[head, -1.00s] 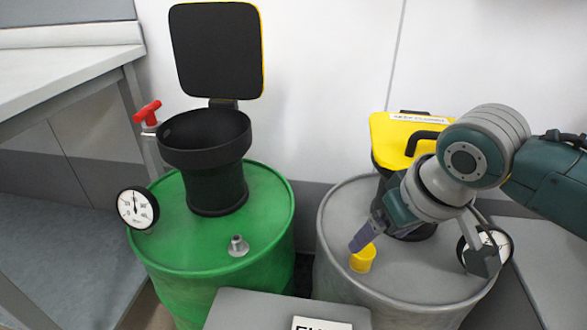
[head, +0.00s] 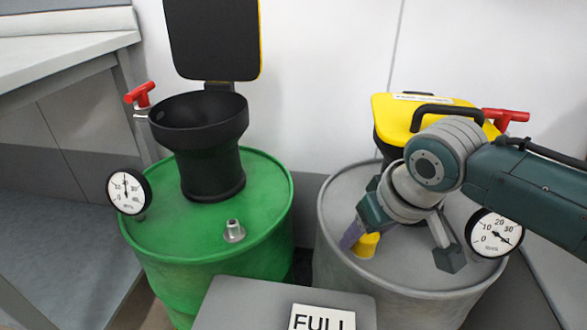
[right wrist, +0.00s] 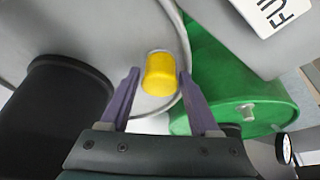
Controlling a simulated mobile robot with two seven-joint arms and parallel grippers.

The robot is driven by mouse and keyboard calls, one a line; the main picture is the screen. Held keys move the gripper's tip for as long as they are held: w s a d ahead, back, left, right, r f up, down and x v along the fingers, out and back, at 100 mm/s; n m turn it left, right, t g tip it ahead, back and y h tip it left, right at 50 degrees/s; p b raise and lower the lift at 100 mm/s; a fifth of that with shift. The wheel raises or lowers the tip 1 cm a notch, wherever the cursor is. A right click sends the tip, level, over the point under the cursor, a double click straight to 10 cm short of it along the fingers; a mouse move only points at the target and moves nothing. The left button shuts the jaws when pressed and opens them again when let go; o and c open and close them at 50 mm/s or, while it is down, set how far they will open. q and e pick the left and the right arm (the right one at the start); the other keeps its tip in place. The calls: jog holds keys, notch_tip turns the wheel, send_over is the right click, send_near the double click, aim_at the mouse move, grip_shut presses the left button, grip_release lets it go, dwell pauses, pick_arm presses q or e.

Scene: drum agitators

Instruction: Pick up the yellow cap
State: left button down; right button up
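The yellow cap (head: 367,246) sits on top of the grey drum (head: 335,205), near its front left rim. My right gripper (head: 352,236) is over the drum, with a purple finger beside the cap on its left, partly covering it. In the right wrist view the cap (right wrist: 161,75) shows just beyond and between the two spread purple fingers (right wrist: 158,72). The gripper is open, with the cap apparently clear of both fingers; exact depth is hard to tell. My left gripper is not in view.
The grey drum also carries a yellow-lidded black funnel (head: 390,113), a dial gauge (head: 494,233) and a red handle (head: 505,117). A green drum (head: 165,235) with an open black funnel (head: 212,165) stands left. A grey box with a FULL sign (head: 322,318) is in front.

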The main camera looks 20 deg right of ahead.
grip_shut()
jog(key=shift+r, duration=0.1)
dwell(0.3)
notch_tip(320, 180, up, 20)
jog(key=p, duration=0.8)
